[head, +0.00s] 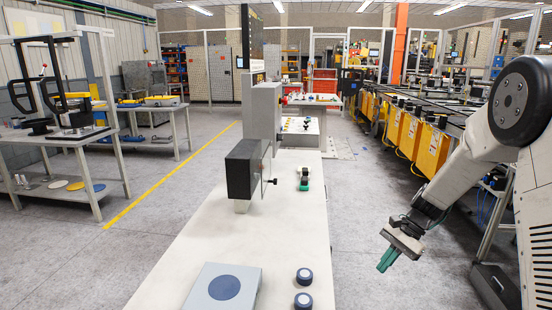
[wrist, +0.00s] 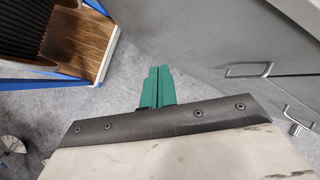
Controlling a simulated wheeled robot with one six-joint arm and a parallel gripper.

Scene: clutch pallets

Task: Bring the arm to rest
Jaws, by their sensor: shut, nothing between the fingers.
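My gripper (head: 388,259) hangs at the end of my arm on the right side of the head view, over the floor to the right of the long white table (head: 180,270). Its green fingers point down and to the left. In the wrist view my gripper (wrist: 157,72) shows its two green fingers side by side, shut with nothing between them. Grey floor lies below the fingers. My arm is bent, with its large dark joint at the upper right of the head view.
On the table are a grey box with a blue disc (head: 224,287), two dark blue round parts (head: 304,276) and a black box (head: 245,170). Yellow units (head: 430,146) line the right. In the wrist view, a grey cabinet with handles (wrist: 250,69) is close at right.

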